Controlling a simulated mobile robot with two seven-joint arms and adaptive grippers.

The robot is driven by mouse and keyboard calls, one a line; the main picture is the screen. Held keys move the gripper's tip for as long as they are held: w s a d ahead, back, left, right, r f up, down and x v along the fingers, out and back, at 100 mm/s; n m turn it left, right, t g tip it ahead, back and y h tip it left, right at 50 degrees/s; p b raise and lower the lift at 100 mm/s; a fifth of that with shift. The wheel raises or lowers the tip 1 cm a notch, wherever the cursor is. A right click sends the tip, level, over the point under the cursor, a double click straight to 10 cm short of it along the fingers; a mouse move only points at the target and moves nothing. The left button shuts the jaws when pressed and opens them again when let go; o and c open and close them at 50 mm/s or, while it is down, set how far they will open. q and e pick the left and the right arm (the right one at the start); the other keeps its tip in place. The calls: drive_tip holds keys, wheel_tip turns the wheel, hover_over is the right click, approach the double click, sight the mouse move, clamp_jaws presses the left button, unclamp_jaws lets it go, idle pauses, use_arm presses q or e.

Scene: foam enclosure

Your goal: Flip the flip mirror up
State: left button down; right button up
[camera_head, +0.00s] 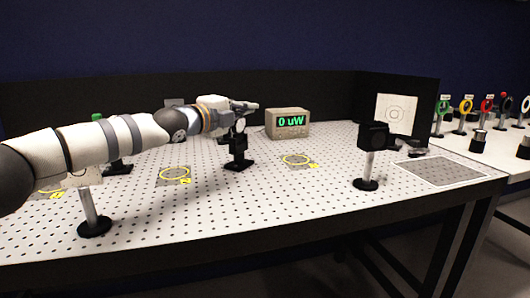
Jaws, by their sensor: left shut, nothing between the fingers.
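The flip mirror mount (238,148) is a black post and base on the perforated table, near its middle. A small round pale part shows at its top, just under my left gripper (252,106). My left gripper comes in from the left and is shut with nothing in it. Its fingers point right, at the top of the mount. The gripper partly hides the mount's top, so I cannot tell whether they touch or how the mirror is tilted. My right gripper is not in view.
A meter (288,123) reading "0 uW" stands behind. A black device on a post (374,140) is at the right, before a white target card (396,113). Another post (92,212) stands front left. Yellow rings (297,160) mark the table. Coloured ring mounts (487,105) stand far right.

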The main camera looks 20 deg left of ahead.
use_arm(q)
drive_tip(key=shift+w+a+r+n, duration=0.1)
drive_tip(key=shift+a+n, duration=0.4)
drive_tip(key=shift+n, duration=0.2)
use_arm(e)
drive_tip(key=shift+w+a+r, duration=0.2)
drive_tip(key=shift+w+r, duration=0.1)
